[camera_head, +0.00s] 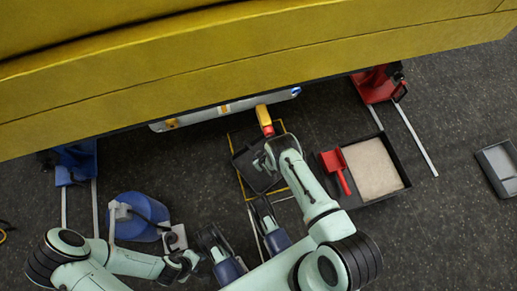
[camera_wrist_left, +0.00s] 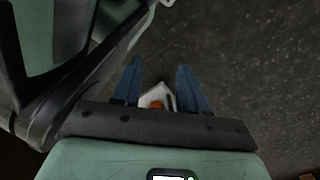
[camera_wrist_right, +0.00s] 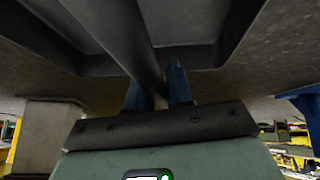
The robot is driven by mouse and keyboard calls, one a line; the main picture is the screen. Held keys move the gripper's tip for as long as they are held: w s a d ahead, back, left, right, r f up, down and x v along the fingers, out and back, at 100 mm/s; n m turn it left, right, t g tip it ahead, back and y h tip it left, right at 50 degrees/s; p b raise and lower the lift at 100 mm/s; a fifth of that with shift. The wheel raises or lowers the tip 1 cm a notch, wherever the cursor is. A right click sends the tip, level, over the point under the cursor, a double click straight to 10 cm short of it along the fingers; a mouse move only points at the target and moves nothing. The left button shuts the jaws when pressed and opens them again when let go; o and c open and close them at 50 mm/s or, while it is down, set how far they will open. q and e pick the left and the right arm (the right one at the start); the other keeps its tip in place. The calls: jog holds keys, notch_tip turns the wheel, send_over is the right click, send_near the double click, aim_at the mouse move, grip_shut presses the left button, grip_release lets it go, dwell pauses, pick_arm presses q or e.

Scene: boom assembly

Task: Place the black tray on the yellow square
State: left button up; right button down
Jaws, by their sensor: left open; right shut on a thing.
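The black tray (camera_head: 254,174) is in the middle of the head view, over the yellow square (camera_head: 283,127), whose thin outline shows around parts of it. The tray looks turned a little against the outline. My right arm hides part of both. In the right wrist view my right gripper (camera_wrist_right: 158,80) is shut on the central bar of the tray (camera_wrist_right: 200,52). Whether the tray touches the floor I cannot tell. My left gripper (camera_wrist_left: 160,68) is open, with a small white thing with an orange spot (camera_wrist_left: 157,97) showing between its fingers.
A large yellow boom (camera_head: 250,60) spans the top of the head view. A black bin with a pale filling (camera_head: 372,168) and a red scoop (camera_head: 337,170) stand right of the tray. A blue rounded object (camera_head: 140,215) lies left. A grey tray (camera_head: 498,165) is far right.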

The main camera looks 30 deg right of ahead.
notch_tip(320, 180, down, 3)
jog(key=shift+r+b, duration=0.15)
jog(key=shift+b, duration=0.35)
pick_arm(q)
jog(key=s, duration=0.1)
jog(key=s+f+g, duration=0.1)
jog(key=s, duration=0.1)
jog(key=shift+a+f, duration=0.15)
pick_arm(e)
jog(key=c, duration=1)
grip_release()
jog(key=shift+f, duration=0.2)
pick_arm(q)
jog(key=shift+w, duration=0.1)
